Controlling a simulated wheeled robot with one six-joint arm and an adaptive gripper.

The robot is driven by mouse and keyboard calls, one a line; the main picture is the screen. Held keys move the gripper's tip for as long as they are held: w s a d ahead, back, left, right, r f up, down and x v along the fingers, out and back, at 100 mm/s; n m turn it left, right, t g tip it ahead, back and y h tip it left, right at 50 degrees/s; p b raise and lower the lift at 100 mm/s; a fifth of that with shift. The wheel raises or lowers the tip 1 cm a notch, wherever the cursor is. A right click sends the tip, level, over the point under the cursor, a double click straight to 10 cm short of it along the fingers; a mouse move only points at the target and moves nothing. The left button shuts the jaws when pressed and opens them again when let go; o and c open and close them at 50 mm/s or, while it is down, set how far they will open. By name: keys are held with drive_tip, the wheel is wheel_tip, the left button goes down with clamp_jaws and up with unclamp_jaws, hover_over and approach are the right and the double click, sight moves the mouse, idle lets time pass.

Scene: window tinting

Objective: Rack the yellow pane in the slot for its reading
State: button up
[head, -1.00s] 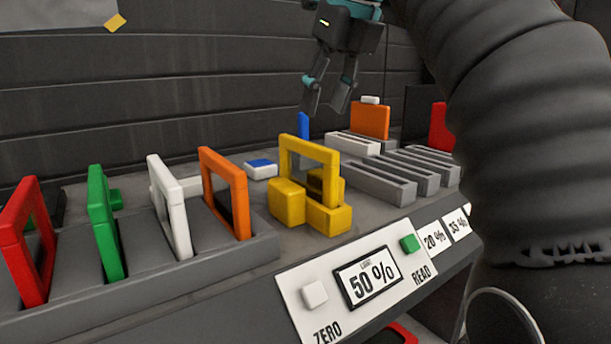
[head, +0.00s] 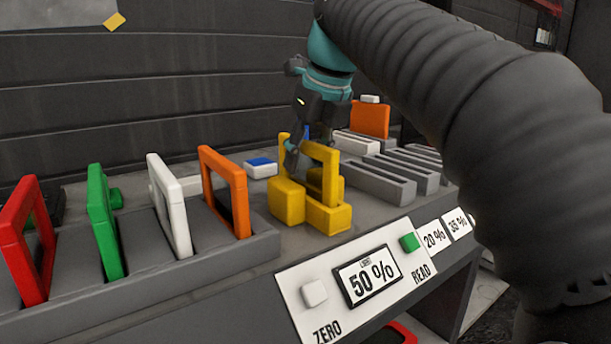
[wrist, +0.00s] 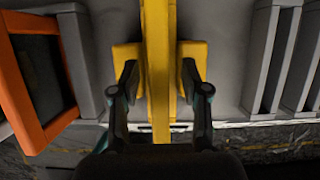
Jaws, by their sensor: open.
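The yellow pane (head: 332,163) stands upright in a yellow block holder (head: 328,218) on the bench. My gripper (head: 312,172) is down at the pane's top, with its fingers open. In the wrist view my gripper (wrist: 158,82) has one finger on each side of the yellow pane (wrist: 160,50), with small gaps showing. The meter display (head: 369,279) reads 50 %, between a white ZERO button (head: 315,293) and a green READ button (head: 410,242). Grey slots (head: 380,181) stand right of the holder. Labels 20 % (head: 434,237) and 35 % (head: 457,222) show on the front; other labels are hidden.
A grey rack (head: 240,253) at left holds red, green, white and orange framed panes. An orange pane (head: 370,118) stands behind the slots. A blue-and-white block (head: 260,167) lies behind the holder. My arm covers the right side.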

drive_tip(key=shift+w+a+f, duration=0.1)
drive_tip(key=shift+f, duration=0.25)
drive_tip(key=shift+f, duration=0.25)
idle(0.4)
clamp_jaws()
